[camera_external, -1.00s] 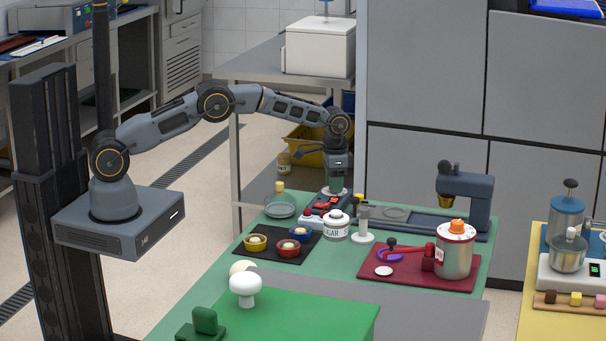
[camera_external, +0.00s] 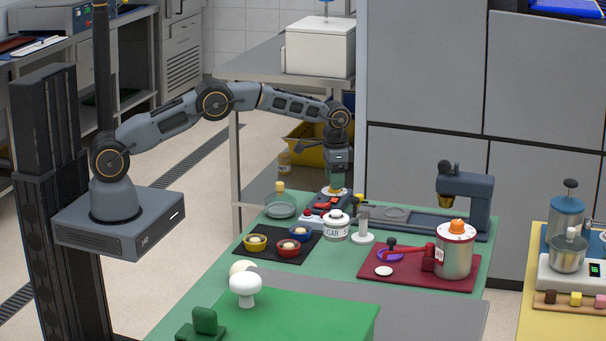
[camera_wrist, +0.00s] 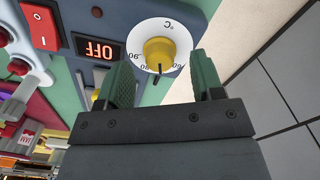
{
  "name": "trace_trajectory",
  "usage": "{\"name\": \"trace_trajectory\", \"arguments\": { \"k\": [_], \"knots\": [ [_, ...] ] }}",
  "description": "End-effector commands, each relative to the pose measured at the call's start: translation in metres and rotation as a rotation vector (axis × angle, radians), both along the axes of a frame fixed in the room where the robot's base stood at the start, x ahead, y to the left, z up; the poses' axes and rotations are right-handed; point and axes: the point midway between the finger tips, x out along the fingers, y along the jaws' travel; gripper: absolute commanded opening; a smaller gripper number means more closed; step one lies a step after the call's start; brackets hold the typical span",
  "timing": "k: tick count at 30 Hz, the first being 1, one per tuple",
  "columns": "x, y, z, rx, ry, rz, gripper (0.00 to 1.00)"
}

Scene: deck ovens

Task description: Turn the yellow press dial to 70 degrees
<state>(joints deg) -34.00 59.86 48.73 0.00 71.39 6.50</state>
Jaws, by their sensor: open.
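The yellow dial (camera_wrist: 159,52) sits on a round white scale plate (camera_wrist: 178,30) marked °C. In the wrist view its dark pointer points down the picture, between numbers too small to read surely. My gripper (camera_wrist: 160,62) is open, with one green finger on each side of the dial; I cannot tell whether they touch it. In the external view my gripper (camera_external: 336,183) points down over the press's control box (camera_external: 322,205) and hides most of the dial.
Beside the dial are a display (camera_wrist: 98,48) reading OFF and a red switch (camera_wrist: 40,27). A sugar jar (camera_external: 336,228), a white stand (camera_external: 362,228) and a black tray (camera_external: 270,252) with several small bowls stand nearby. A grey cabinet wall (camera_external: 425,70) rises behind to the right.

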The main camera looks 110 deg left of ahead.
Motion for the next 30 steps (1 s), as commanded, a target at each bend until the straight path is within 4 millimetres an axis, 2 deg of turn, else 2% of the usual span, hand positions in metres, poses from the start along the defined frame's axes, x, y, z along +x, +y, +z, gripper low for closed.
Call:
{"name": "trace_trajectory", "arguments": {
  "k": [9,16,22,30],
  "knots": [
    [0.000,0.000,0.066,0.002,-0.004,0.000,0.61],
    [0.000,0.000,0.104,0.001,-0.003,0.000,0.61],
    [0.000,0.000,0.119,0.000,-0.001,0.000,0.61],
    [0.000,0.000,0.123,0.000,0.000,0.000,0.61]
  ]
}}
